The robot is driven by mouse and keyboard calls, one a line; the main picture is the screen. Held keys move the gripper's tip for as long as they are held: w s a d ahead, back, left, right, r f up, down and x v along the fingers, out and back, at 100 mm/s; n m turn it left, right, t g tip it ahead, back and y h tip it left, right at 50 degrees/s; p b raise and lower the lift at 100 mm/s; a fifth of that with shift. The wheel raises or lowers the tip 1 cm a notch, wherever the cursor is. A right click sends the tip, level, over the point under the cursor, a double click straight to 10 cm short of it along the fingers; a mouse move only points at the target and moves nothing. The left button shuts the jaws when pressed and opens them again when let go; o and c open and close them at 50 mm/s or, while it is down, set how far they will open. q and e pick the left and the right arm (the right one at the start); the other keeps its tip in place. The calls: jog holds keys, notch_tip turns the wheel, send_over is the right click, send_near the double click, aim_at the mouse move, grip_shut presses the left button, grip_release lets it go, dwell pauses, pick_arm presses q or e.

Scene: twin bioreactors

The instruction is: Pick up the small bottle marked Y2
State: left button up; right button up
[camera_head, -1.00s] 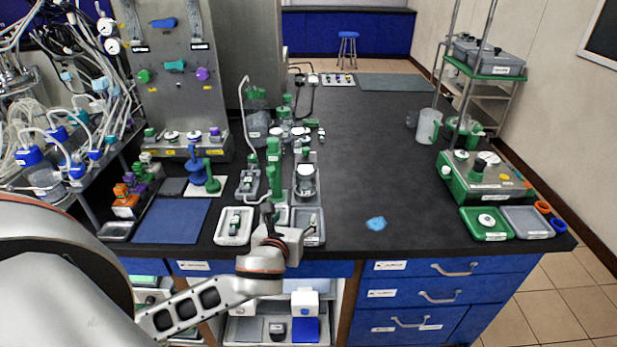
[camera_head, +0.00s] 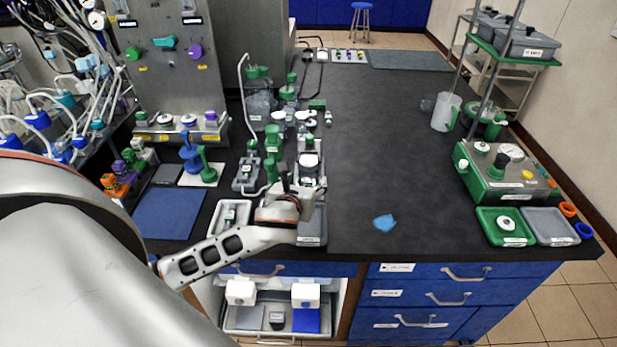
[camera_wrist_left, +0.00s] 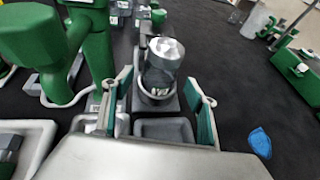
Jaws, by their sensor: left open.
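A small clear bottle with a pale silvery cap (camera_wrist_left: 165,55) stands upright in a grey holder (camera_wrist_left: 155,102) in the left wrist view. Its marking is too small to read, so I cannot tell if it is Y2. In the head view a white-capped vessel (camera_head: 309,162) stands just beyond my left gripper. My left gripper (camera_head: 302,182) is open and empty, low over the front of the bench. In the left wrist view its green-padded fingers (camera_wrist_left: 156,107) stand on either side of the line to the bottle, which is ahead of them and apart. My right gripper is not in view.
Tall green fittings (camera_wrist_left: 98,50) stand close left of the fingers. A grey tray (camera_head: 313,238) lies below the left wrist. A blue patch (camera_head: 384,222) lies on the otherwise clear bench to the right. A green-based device (camera_head: 505,175) stands at the far right.

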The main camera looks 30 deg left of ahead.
pick_arm(q)
jog(key=shift+x, duration=1.3)
jog(key=c, duration=1.3)
jog(key=shift+r, duration=0.15)
